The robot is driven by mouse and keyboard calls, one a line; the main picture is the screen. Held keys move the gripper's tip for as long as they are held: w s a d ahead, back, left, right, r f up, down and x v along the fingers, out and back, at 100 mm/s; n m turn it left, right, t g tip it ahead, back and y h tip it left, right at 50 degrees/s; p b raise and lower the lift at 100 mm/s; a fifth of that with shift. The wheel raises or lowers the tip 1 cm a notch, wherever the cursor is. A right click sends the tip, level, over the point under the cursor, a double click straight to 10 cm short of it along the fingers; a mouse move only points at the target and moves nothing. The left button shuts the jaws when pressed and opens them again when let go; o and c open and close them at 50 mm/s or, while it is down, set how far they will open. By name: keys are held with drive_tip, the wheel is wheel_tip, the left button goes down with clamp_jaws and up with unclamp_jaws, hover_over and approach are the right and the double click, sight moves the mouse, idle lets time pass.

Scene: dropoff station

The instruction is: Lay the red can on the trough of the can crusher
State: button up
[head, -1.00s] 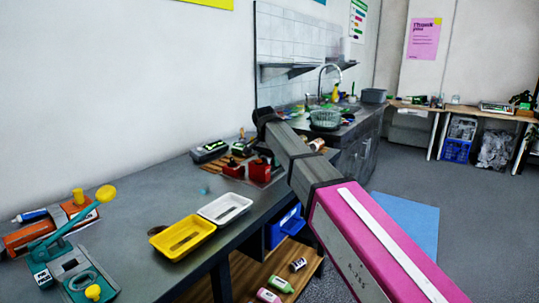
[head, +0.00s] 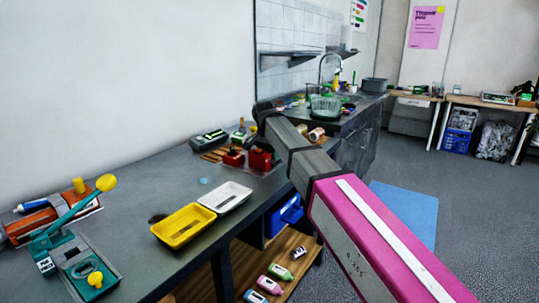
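At the left end of the grey bench (head: 150,280) stands a teal device (head: 75,265) with a long lever ending in a yellow ball. Behind it is an orange device (head: 50,222); which of the two is the can crusher I cannot tell for sure. No can is clearly seen in a trough. Two red objects (head: 259,160) sit on the bench beside my arm; they look boxy, and I cannot make out the red can. My arm reaches from the lower right to a dark joint above the bench's far part. My gripper does not show.
A yellow tray (head: 165,231) and a white tray (head: 240,190) lie mid-bench. A dark device (head: 209,141) is near the wall. A blue bin (head: 290,213) and several bottles are on the lower shelf (head: 235,270). Open floor (head: 400,185) with a blue mat (head: 412,212) is at right.

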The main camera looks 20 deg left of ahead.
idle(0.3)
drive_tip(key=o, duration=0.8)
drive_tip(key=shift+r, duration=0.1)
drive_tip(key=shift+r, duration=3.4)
